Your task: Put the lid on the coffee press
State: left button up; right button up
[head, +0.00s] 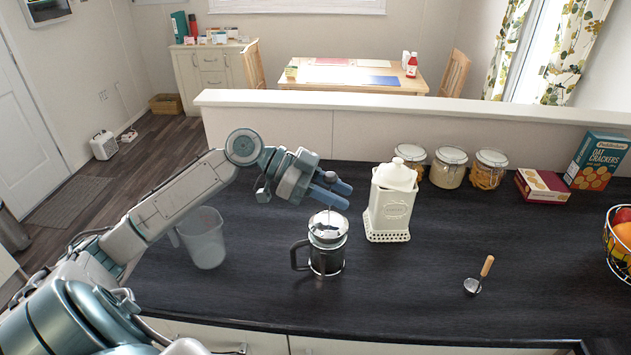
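The coffee press (327,262) stands upright on the dark counter, a glass body in a dark frame with its handle to the left. Its silver lid (328,231) is at the mouth of the press, with a thin rod rising from it. I cannot tell whether the lid is fully seated or just above the rim. My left gripper (332,193) is right above the press, its blue fingers close together at the top of the rod. My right gripper is not in view.
A clear jug (202,238) stands left of the press, under my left arm. A white canister (390,206) stands close on the right. A scoop (479,277) lies farther right. Jars (448,167), cracker boxes (598,161) and a fruit basket (617,247) line the back and right.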

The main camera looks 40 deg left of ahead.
pick_arm(q)
jog(key=shift+f+b+v, duration=0.2)
jog(key=shift+b+v, duration=0.65)
jog(key=shift+v, duration=0.85)
jog(key=shift+b+v, duration=0.5)
jog(key=shift+v, duration=0.3)
jog(key=shift+r+p+v, duration=0.15)
jog(key=shift+p+v, duration=1.25)
jog(key=shift+p, duration=2.2)
jog(key=shift+r+p+v, duration=0.1)
jog(key=shift+p+v, duration=1.35)
jog(key=shift+p, duration=2.1)
